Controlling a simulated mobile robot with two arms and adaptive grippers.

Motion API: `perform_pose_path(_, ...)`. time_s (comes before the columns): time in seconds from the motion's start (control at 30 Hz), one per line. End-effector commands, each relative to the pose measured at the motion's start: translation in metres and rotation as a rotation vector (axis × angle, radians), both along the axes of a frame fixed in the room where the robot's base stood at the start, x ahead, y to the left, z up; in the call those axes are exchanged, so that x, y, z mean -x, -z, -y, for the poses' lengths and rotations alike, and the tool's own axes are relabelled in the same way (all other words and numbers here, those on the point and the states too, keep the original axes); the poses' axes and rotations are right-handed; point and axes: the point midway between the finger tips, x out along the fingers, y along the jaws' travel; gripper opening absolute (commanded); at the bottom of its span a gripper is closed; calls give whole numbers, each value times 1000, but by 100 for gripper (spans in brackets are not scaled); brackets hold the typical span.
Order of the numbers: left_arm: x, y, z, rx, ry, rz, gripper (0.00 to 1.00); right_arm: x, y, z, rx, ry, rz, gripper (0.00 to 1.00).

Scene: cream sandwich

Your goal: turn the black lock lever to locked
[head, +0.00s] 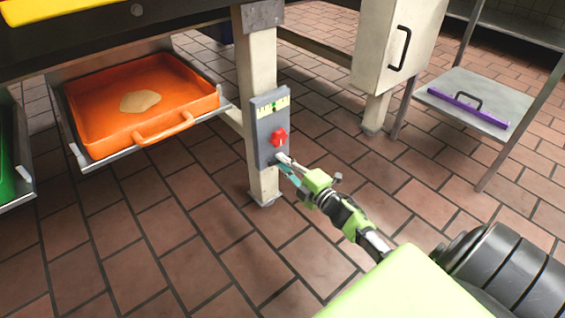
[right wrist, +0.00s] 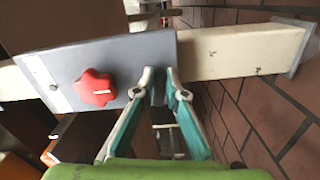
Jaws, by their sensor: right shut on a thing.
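A grey control panel (head: 262,132) is fixed to a cream post (head: 257,67). It carries a red knob (head: 279,137) below a pale scale with a green mark. My right gripper (head: 283,163) is at the panel's lower end, just below the knob, shut on the black lock lever. The fingers hide nearly all of the lever, so its angle cannot be told. In the right wrist view, the gripper (right wrist: 161,84) has its fingertips against the grey panel (right wrist: 130,62), to the right of the red knob (right wrist: 96,88). My left gripper is not in view.
An orange tray (head: 84,125) with a flat beige piece (head: 140,102) sits at the left, near the post. A cream cabinet (head: 420,35) and a metal shelf (head: 478,88) with a purple-edged item stand at the right. Tiled floor is clear around my arm.

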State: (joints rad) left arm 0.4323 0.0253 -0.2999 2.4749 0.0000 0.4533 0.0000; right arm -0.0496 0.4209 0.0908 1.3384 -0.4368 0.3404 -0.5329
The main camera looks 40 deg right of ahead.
Motion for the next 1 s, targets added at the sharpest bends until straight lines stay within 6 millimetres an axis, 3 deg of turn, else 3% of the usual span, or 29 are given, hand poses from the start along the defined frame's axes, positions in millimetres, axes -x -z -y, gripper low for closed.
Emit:
perform_pose_path(0.4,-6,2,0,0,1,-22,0,0,-6,0,185,-1,14,0)
perform_pose_path(0.97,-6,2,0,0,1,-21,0,0,-6,0,211,-1,15,0)
perform_pose_path(1.0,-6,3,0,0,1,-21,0,0,-6,0,211,-1,15,22)
